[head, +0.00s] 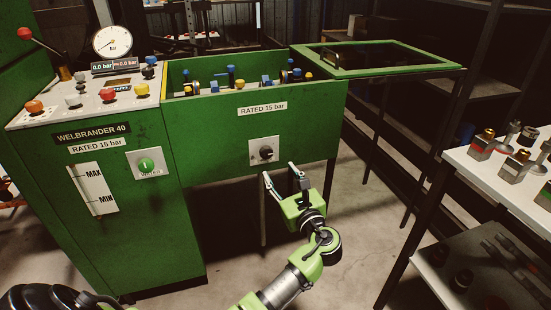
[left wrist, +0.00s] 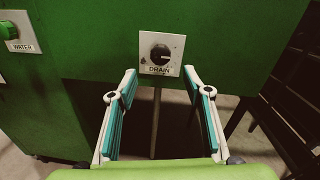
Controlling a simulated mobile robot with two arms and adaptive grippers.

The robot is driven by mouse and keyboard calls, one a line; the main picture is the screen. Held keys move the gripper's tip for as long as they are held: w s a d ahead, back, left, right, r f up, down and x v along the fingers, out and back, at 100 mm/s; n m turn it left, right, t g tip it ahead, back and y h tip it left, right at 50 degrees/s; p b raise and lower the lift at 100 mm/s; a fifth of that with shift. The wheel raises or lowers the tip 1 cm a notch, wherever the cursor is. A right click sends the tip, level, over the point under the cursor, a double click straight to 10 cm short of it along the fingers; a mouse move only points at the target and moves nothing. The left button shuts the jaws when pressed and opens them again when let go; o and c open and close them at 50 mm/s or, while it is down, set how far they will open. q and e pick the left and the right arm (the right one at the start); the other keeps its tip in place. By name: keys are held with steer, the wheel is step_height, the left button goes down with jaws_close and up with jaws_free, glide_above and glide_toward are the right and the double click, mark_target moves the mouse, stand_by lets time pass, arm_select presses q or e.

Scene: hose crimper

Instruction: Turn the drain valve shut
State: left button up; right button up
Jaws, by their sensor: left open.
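The drain valve is a round black knob (head: 266,153) on a pale square plate on the front of the green tank. In the left wrist view the knob (left wrist: 161,54) sits above the label DRAIN, and a light mark on it points roughly right. My left gripper (head: 280,172) is open and empty, just in front of and below the plate. In the left wrist view its two fingers (left wrist: 159,72) stand wide apart, either side of the knob's line and short of it. I see no contact. My right gripper is not in view.
A green WATER knob (head: 146,165) is on the cabinet to the left. The green tank (head: 230,120) holds several fittings, with an open green-framed lid (head: 385,57) to its right. A white table (head: 470,165) with metal parts stands at the right. Floor between is clear.

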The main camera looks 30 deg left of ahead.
mark_target(268, 154)
arm_select(q)
steer(key=b+x, duration=0.1)
steer(key=x, duration=0.9)
steer(key=shift+d+f+b, duration=0.1)
steer(key=shift+b, duration=0.25)
steer(key=shift+w+a, duration=0.4)
steer(key=shift+a, duration=0.05)
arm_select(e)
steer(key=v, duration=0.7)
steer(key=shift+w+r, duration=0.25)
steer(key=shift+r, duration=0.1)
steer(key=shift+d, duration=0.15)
arm_select(q)
steer(key=c, duration=1.1)
